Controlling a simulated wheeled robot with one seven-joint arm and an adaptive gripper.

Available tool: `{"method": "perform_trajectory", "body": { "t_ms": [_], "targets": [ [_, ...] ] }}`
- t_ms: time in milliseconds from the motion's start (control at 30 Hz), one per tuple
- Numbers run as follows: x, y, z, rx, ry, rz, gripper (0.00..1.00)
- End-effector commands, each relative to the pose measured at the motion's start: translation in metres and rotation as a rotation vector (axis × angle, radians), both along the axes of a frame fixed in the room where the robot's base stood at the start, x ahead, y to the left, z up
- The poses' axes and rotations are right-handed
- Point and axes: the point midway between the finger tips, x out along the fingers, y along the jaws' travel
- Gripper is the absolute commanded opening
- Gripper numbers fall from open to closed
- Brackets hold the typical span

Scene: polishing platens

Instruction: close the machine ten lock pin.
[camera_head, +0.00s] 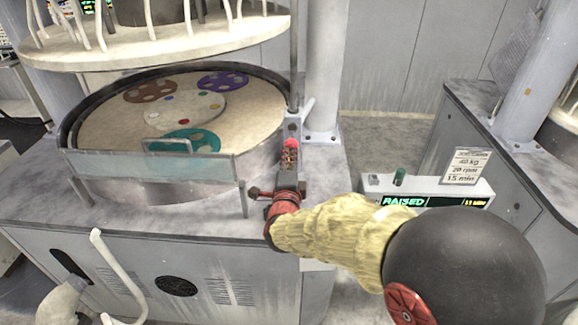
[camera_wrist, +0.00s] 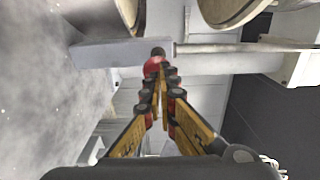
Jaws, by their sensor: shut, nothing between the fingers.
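The lock pin shows as a small red part (camera_wrist: 152,67) with a dark round end, by a grey bar in the wrist view. In the head view a red part (camera_head: 291,144) shows at the right edge of the polishing machine, by an upright post. My gripper (camera_wrist: 160,84) is shut with its yellow and red fingers together and empty. Its tips point at the red part, very close to it; I cannot tell whether they touch. In the head view my gripper (camera_head: 290,160) is small and overlaps the pin's bracket, so the pin's exact position is partly hidden.
The round platen (camera_head: 250,118) with coloured carriers lies left of the gripper, behind a clear guard (camera_head: 150,167). The raised upper plate (camera_head: 160,48) hangs above. A control box (camera_head: 440,192) reading "RAISED" stands to the right. A pale column (camera_head: 323,80) rises just behind.

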Motion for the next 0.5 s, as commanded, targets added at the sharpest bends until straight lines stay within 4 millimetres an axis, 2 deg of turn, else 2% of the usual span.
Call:
{"method": "perform_trajectory", "body": {
  "t_ms": [500],
  "targets": [
    [0.0084,-0.0007,-0.0013,0.001,0.0,-0.001,0.0]
  ]
}}
